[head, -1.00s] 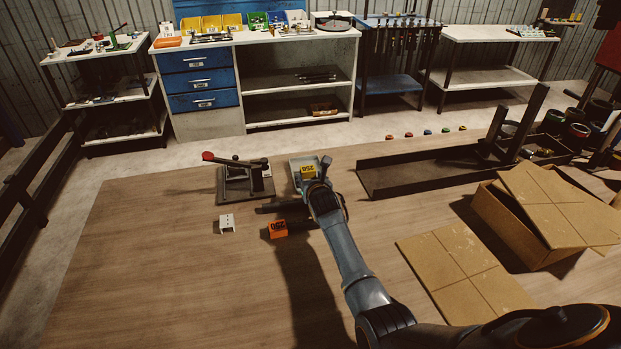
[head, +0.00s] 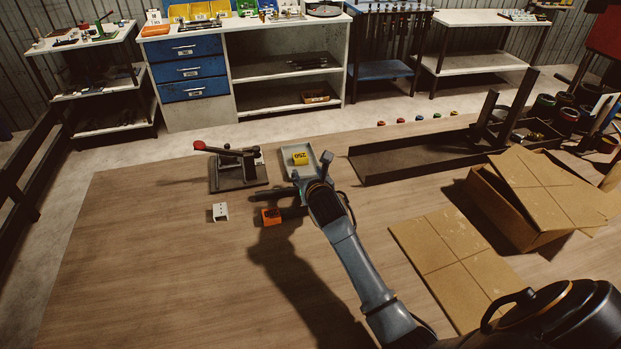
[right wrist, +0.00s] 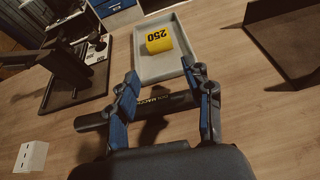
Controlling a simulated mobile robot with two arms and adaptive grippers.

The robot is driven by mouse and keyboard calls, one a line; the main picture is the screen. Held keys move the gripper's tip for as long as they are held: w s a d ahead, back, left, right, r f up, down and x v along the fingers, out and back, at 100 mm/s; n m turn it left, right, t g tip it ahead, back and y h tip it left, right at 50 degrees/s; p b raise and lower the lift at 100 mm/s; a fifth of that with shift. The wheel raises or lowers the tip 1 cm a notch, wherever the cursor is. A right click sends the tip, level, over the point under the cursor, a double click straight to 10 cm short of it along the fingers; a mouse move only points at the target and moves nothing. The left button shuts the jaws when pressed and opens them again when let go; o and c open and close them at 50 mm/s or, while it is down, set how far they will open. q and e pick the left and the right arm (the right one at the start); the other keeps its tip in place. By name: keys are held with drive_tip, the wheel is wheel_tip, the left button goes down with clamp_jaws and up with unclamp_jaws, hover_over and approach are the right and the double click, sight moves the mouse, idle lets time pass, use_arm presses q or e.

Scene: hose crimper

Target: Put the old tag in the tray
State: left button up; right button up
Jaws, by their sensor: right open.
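In the right wrist view the yellow tag (right wrist: 158,41) rests inside the tray (right wrist: 143,72), apart from my fingers. My right gripper (head: 313,172) is open just in front of the tray. In the right wrist view the right gripper (right wrist: 163,76) has its fingers spread with no tag between them. A dark cylinder with lettering (right wrist: 150,102) shows below and between the fingers. An orange tag marked 250 (head: 271,216) is by a dark cylinder. My left gripper is not in view.
A lever crimper with a red knob (head: 235,170) stands left of the tray. A small white block (head: 220,212) lies in front of it. A long dark channel (head: 410,163) and cardboard boxes (head: 510,205) are at the right.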

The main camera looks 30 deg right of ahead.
drive_tip(key=shift+v, duration=1.5)
